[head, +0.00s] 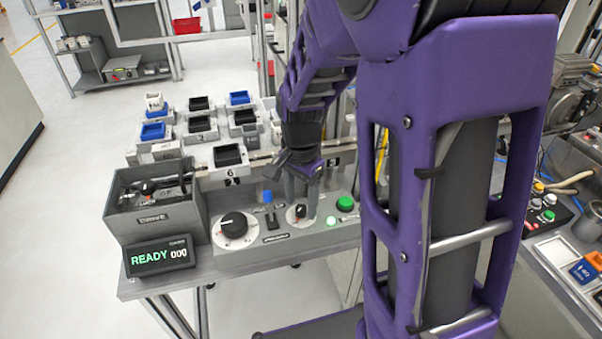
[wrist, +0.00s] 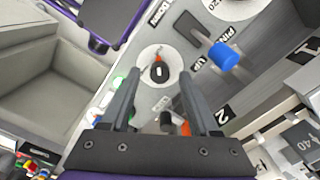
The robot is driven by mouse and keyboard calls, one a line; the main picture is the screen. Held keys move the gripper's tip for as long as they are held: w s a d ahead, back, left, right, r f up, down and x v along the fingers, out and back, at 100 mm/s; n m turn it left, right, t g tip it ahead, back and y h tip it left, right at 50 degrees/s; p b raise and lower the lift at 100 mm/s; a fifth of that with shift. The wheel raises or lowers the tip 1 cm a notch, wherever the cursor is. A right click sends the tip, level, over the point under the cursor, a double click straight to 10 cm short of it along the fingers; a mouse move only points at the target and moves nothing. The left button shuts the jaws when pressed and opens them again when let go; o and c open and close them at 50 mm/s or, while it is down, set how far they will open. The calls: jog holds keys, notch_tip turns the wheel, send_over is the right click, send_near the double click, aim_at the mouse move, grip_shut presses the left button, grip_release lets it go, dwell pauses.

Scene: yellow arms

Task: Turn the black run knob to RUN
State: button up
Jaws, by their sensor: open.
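The black run knob (head: 300,211) sits on a pale round plate on the grey control panel, between the blue-tipped lever and the green button. In the wrist view the knob (wrist: 159,73) shows a white mark and a red-orange strip beside it on the white plate. My gripper (head: 301,198) points down at the knob, open and empty. In the wrist view its fingertips (wrist: 160,76) lie to either side of the knob, with gaps. I cannot tell whether they reach down around it or stop just above. The plate's lettering is too small to read.
A large black dial (head: 234,224) and a blue-tipped lever (head: 267,200) stand left of the knob; a green button (head: 345,203) is on the right. A display (head: 160,256) reads READY 000. A grey open bin (head: 155,220) and several small trays stand behind.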

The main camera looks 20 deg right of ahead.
aim_at(300, 207)
notch_tip(300, 207, up, 17)
jog(key=p, duration=0.2)
dwell(0.3)
